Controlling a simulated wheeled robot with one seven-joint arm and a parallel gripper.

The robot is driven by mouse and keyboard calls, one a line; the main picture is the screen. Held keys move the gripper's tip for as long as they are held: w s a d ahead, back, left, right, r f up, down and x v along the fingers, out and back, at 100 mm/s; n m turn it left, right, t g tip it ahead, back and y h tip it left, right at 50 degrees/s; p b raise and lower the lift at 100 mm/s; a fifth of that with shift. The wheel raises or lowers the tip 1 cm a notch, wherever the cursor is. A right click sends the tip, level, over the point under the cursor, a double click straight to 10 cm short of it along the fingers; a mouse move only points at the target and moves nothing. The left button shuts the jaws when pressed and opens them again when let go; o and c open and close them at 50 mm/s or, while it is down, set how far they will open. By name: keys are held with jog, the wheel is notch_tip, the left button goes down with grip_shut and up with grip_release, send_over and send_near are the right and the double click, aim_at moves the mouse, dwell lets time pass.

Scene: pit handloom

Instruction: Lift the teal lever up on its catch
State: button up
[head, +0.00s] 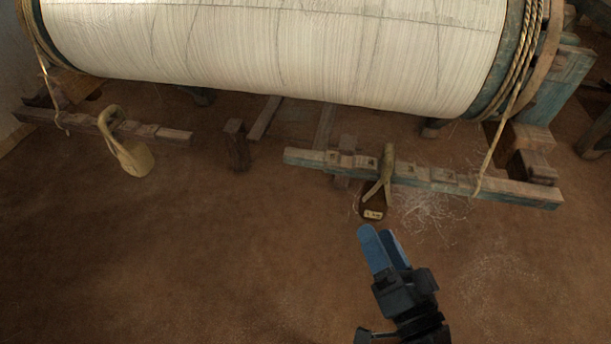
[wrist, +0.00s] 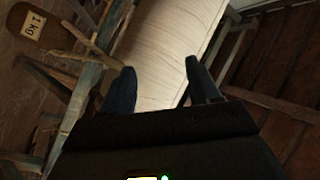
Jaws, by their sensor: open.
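The teal lever (head: 418,177) is a long notched wooden bar with worn teal paint, lying low below the right part of the cloth roll. A dark weight (head: 373,206) with a pale label hangs from it by a looped cord (head: 387,165). In the wrist view the weight (wrist: 40,28) reads "1 kg", and a teal-tinted bar (wrist: 84,88), probably the lever, runs slanting at the left. My gripper (head: 377,234) is open with blue fingers and nothing between them. In the head view it appears just below the weight, apart from the lever. I cannot make out the catch.
The big white cloth roll (head: 280,50) spans the top, with ropes (head: 519,60) at its right end. A short wooden post (head: 236,146) stands between. The brown floor (head: 200,260) in front is clear.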

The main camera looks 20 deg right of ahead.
jog(key=w+a+f+m+h+b, duration=0.1)
jog(key=w+f+m+b, duration=0.25)
jog(key=w, duration=0.25)
jog(key=w+f+m+h+b, duration=0.1)
jog(key=w+f+m+b, duration=0.2)
jog(key=w, duration=0.4)
jog(key=m+b, duration=0.3)
jog(key=b, duration=0.1)
send_near(305, 158)
jog(key=w+f, duration=0.2)
jog(key=w, duration=0.2)
jog(key=shift+t+h, duration=0.3)
jog(key=shift+h, duration=0.1)
jog(key=shift+d+r+b+x, duration=0.15)
jog(key=shift+b+x, duration=0.1)
jog(key=shift+x, duration=1.65)
jog(key=shift+d+r+b+x, duration=0.1)
jog(key=shift+d+b+x, duration=0.1)
jog(key=shift+x, duration=1.75)
jog(key=shift+s, duration=0.1)
grip_shut()
